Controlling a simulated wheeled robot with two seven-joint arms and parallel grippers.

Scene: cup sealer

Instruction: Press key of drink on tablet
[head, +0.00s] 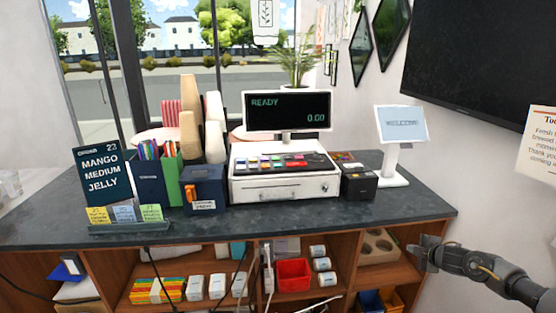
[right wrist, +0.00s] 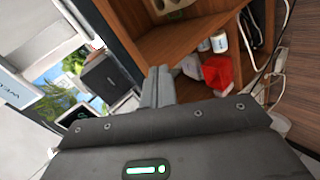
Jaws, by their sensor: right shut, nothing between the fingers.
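A white-framed tablet on a stand (head: 401,125) reads "WELCOME" at the right end of the dark counter; part of it also shows at the left edge of the right wrist view (right wrist: 14,88). A cash register (head: 284,180) with coloured keys and a display (head: 288,111) reading "READY 0.00" stands mid-counter. A dark sign (head: 103,175) reads "MANGO MEDIUM JELLY" at the left. My right gripper (head: 425,252) is shut and empty, below the counter's right end, apart from tablet and register. In the right wrist view its fingers (right wrist: 158,87) are together. My left gripper is out of view.
A black box (head: 358,182) stands between register and tablet. The dark counter (head: 400,219) has a clear front strip. Open wooden shelves below hold a red bin (head: 293,275) and white rolls. A wall-mounted black screen (head: 480,55) hangs at the right.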

